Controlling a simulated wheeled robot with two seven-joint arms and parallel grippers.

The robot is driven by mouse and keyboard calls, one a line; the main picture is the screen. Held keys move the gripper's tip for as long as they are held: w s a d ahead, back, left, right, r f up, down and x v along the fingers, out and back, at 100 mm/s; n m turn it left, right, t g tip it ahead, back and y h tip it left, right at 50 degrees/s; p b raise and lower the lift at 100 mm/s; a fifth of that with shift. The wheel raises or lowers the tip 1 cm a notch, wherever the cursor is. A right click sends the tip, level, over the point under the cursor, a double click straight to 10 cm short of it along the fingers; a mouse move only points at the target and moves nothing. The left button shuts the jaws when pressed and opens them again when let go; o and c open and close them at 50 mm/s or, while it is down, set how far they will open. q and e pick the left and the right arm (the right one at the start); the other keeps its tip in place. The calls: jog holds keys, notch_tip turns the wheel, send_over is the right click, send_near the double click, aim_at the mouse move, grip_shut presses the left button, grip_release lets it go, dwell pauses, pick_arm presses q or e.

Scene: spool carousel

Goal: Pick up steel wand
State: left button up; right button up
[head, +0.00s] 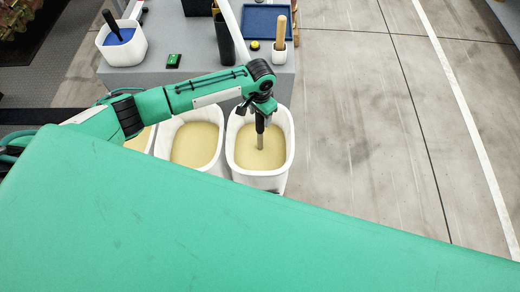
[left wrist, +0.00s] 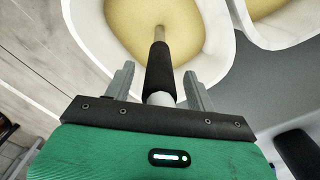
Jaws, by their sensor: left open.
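The steel wand (head: 260,140) stands roughly upright in the rightmost white bin (head: 289,150), its lower end in the pale yellow contents. In the left wrist view the wand (left wrist: 159,65) has a black grip sleeve, with bare grey metal above and below it. My left gripper (head: 263,106) is over this bin at the wand's upper part. In the left wrist view its two grey fingers (left wrist: 158,84) are open, one on each side of the wand, with gaps visible. The wand's lower tip is hidden in the contents. My right gripper is not in view.
More white bins with yellow contents (head: 195,145) stand left of the wand's bin. Behind is a grey table (head: 200,70) with a white tub of blue contents (head: 122,50), a black holder (head: 224,40), a blue tray (head: 262,22) and a wooden-handled tool (head: 281,30). Floor at right is clear.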

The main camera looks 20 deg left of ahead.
pick_arm(q)
jog(key=shift+f, duration=0.2)
grip_shut()
jog(key=shift+w+r, duration=0.1)
jog(key=shift+r, duration=0.05)
